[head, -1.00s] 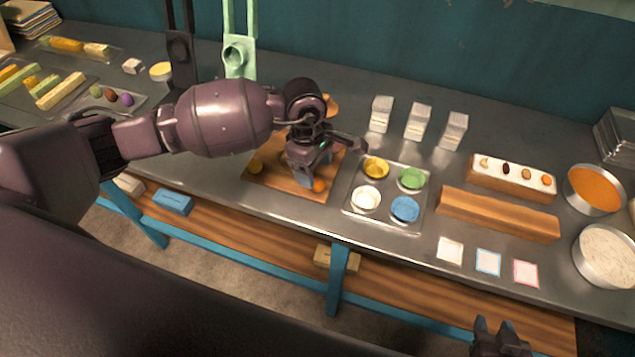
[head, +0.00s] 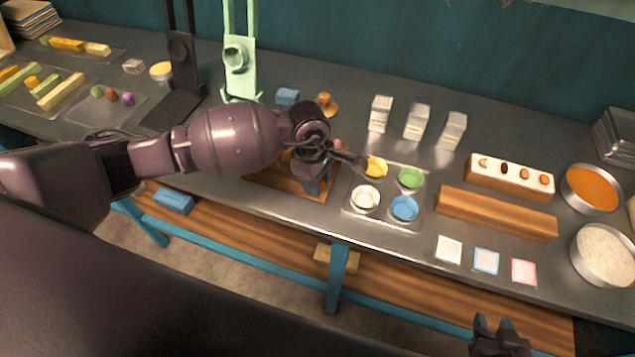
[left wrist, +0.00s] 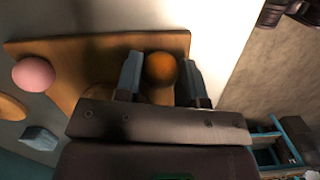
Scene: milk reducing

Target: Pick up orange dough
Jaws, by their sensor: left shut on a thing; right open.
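The orange dough (left wrist: 160,70) is a round ball between the two blue-grey fingers of my left gripper in the left wrist view. My left gripper (left wrist: 162,76) is shut on it, over the wooden board (left wrist: 85,57). In the head view my left gripper (head: 314,186) is at the right part of the board (head: 262,177), and the dough is hidden there. I cannot tell whether the dough still touches the board. A pink ball (left wrist: 34,74) lies near the board's end. My right gripper (head: 494,326) is open and empty at the bottom right, in front of the table.
A tray (head: 384,188) with yellow, green, white and blue bowls stands just right of my left gripper. A blue block (head: 287,97) and a brown hat-shaped thing (head: 326,104) stand behind it. A wooden beam (head: 497,214) and several cartons (head: 418,122) are further right.

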